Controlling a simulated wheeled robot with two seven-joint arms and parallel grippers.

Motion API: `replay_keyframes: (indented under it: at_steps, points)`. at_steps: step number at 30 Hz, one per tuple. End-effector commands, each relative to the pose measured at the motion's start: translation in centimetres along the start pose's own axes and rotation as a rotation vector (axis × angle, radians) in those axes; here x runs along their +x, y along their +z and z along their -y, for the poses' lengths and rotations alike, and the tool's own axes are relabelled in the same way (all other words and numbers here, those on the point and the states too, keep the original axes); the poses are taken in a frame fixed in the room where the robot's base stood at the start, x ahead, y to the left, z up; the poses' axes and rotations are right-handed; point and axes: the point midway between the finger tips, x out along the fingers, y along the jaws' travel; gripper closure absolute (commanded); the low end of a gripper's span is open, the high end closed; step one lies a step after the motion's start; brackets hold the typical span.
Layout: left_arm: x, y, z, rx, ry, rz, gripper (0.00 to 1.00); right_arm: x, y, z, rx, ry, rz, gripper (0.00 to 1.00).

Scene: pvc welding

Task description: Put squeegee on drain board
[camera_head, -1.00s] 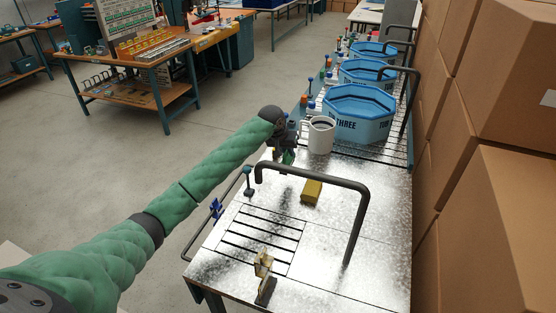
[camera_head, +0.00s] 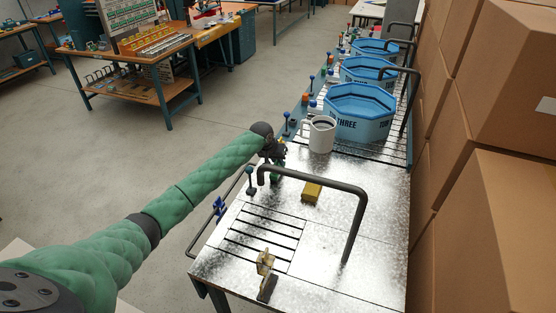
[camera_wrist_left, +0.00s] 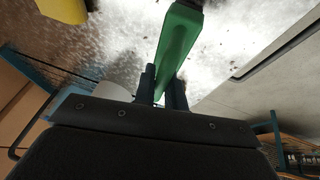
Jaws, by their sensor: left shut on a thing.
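My left gripper (camera_head: 273,152) is at the left edge of the metal table, beside the white mug. In the left wrist view, its two dark fingers (camera_wrist_left: 163,88) are shut on a flat green handle (camera_wrist_left: 178,45), which I take to be the squeegee. In the head view only a little green of the squeegee (camera_head: 277,174) shows below the gripper. My right gripper is not in view.
A black bent pipe (camera_head: 318,183) arches over the table between gripper and drain board. A yellow block (camera_head: 312,192) lies behind it. A white mug (camera_head: 320,134) and blue tubs (camera_head: 358,112) stand further back. A small tan and black object (camera_head: 266,270) stands near the front edge.

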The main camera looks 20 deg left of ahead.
Motion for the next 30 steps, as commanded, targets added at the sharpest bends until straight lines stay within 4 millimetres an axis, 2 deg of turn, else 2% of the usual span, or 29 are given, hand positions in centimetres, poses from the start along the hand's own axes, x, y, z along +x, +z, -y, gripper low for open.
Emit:
replay_keyframes:
  at_steps: [8, 9, 12, 23, 26, 30]
  points:
    - [0.2, 0.1, 0.0, 0.000, 0.001, 0.000, 1.00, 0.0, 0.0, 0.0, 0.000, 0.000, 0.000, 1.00]
    - [0.2, 0.1, 0.0, 0.000, 0.000, 0.000, 0.86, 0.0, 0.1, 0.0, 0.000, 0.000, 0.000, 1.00]
    - [0.2, 0.1, 0.0, 0.000, 0.000, 0.000, 0.66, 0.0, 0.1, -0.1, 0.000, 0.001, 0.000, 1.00]
    - [-0.1, -0.1, 0.0, 0.000, 0.000, -0.001, 0.66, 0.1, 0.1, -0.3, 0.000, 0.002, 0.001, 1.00]
    - [-0.8, 0.0, 0.0, 0.000, 0.002, -0.003, 0.66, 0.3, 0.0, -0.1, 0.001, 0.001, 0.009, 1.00]
    - [-3.0, 0.1, 0.1, 0.002, 0.000, -0.003, 0.66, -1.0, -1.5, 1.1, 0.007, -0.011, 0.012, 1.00]
